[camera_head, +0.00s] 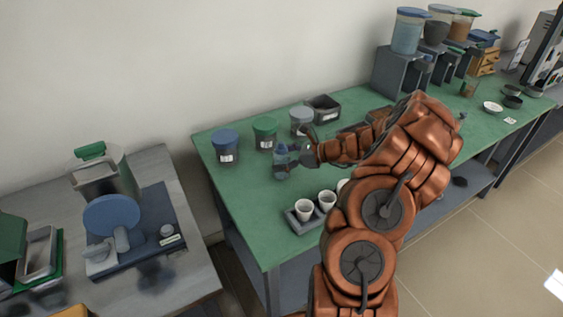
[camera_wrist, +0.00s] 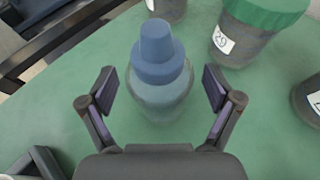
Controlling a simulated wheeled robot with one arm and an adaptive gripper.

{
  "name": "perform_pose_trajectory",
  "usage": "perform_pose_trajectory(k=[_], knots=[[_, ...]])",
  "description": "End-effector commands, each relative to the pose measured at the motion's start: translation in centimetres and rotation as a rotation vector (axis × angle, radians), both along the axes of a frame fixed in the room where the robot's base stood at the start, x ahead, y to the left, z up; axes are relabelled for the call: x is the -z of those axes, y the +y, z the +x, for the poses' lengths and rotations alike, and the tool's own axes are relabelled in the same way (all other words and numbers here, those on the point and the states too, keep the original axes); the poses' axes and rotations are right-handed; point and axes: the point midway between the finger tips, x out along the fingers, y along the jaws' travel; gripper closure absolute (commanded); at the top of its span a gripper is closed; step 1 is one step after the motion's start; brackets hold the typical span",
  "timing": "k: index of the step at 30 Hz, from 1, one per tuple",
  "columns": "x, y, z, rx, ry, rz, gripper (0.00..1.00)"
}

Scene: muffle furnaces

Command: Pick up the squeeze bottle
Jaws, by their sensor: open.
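The squeeze bottle (camera_wrist: 160,75) has a blue stepped cap and a translucent blue-grey body. It stands upright on the green table (camera_wrist: 70,100). In the wrist view my gripper (camera_wrist: 158,88) is open, with one finger on each side of the bottle and a visible gap on both sides. In the head view the bottle (camera_head: 281,163) is at my gripper (camera_head: 289,155), near the left part of the green table; the fingers partly cover it.
Jars with a blue lid (camera_head: 225,147), a green lid (camera_head: 265,133) and a grey lid (camera_head: 301,121) stand behind the bottle. A grey table (camera_head: 185,262) with equipment stands at the left.

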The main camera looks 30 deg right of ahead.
Motion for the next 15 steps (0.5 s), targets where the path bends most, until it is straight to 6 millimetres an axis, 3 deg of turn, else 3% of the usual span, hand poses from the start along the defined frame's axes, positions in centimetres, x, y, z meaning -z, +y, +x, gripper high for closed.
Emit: perform_pose_trajectory(k=[2,15], knots=[[0.01,-0.02,0.00,0.000,0.000,0.000,0.10],[0.02,-0.03,-0.02,0.000,0.001,0.001,0.56]])
